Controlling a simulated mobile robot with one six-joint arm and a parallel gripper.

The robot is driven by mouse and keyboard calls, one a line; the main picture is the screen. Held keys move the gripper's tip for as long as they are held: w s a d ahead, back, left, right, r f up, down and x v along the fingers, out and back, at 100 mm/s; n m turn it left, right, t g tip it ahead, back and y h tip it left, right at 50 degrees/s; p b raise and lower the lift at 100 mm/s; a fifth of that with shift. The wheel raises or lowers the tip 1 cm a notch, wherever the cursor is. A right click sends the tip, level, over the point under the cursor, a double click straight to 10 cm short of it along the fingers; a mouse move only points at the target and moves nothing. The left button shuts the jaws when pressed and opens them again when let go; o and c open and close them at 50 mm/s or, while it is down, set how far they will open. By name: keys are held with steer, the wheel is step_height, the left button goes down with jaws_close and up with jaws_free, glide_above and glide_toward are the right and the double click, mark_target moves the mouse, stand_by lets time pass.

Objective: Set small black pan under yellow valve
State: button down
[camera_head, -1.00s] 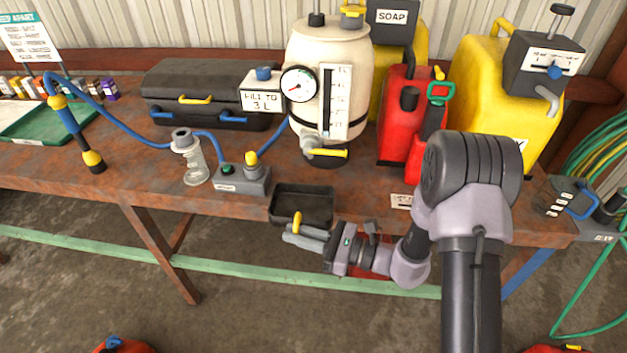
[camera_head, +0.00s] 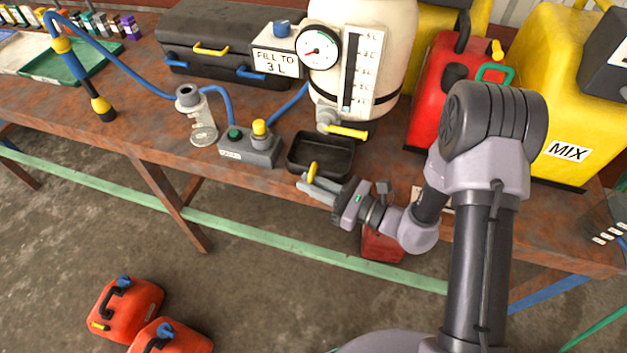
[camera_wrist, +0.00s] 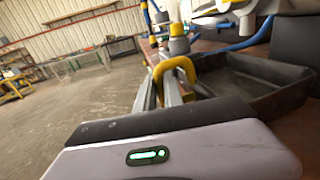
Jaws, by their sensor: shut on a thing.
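The small black pan (camera_head: 333,144) is a shallow square tray with a yellow handle (camera_head: 312,172) on its near side. It is at the bench's front edge, just in front of and below the yellow valve (camera_head: 347,131) on the white tank (camera_head: 376,55). My gripper (camera_head: 323,186) is shut on the yellow handle, reaching from the near right. In the wrist view the fingers flank the handle (camera_wrist: 177,70) and the pan (camera_wrist: 250,85) extends to the right, looking about level. I cannot tell whether the pan touches the bench or how far its rim reaches under the spout.
A grey button box (camera_head: 248,147) and a clear cup (camera_head: 203,125) stand left of the pan. A black case (camera_head: 225,45) is behind.

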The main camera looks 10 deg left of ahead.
steer(key=c, duration=1.5)
jaws_free()
steer(key=shift+o, duration=0.2)
steer(key=shift+r+p, duration=0.2)
steer(key=shift+p, duration=0.1)
steer(key=p+v, duration=0.2)
steer(key=v, duration=1)
steer(key=s+a+r+n+g+h, duration=0.1)
steer(key=s+r+n+g+h, duration=0.6)
steer(key=s+r+n, duration=0.4)
steer(key=s+d+r+n+t+h, duration=0.2)
steer(key=d+r+n+t+h, duration=0.3)
steer(key=d+r, duration=0.5)
steer(key=t+h, duration=0.2)
steer(key=h, duration=0.1)
steer(key=shift+s+n+t, duration=0.35)
steer(key=shift+n+t, duration=0.05)
